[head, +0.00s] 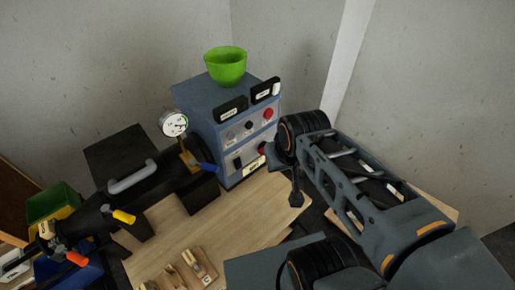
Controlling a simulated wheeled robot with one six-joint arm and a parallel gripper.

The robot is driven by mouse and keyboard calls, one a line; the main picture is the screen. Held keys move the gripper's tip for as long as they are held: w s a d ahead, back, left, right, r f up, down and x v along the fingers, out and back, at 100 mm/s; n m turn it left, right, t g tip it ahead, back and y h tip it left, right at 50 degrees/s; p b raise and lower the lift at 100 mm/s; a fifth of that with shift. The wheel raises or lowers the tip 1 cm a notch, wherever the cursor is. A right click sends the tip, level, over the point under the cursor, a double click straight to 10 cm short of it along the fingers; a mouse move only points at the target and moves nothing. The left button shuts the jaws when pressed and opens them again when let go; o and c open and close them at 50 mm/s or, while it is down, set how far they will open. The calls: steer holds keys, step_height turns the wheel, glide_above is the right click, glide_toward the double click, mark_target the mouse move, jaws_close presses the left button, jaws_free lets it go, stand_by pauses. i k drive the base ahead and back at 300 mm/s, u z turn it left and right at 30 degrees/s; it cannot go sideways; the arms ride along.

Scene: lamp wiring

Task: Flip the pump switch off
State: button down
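A blue-grey control box (195,100) stands at the back of the wooden table. Its front panel has a black switch (237,163) at the lower left, a red knob (267,114), a red button (262,148) and grey knobs (249,125). Labels are too small to read, so I cannot tell for certain which control is the pump switch or how it is set. My arm reaches in from the lower right. My gripper (296,196) appears as a dark, narrow end pointing down, to the right of the panel and apart from it. Its fingers cannot be told apart.
A green bowl (226,67) sits on the box. Left of it are a pressure gauge (174,123), a blue-handled valve (207,167) and a black cylinder (150,186) with a grey handle. Wooden holders (187,270) lie at the front. The tabletop (240,215) before the box is clear.

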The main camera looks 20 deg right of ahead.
mark_target(237, 162)
steer(key=u, duration=0.3)
steer(key=k, duration=0.4)
steer(key=u, duration=0.8)
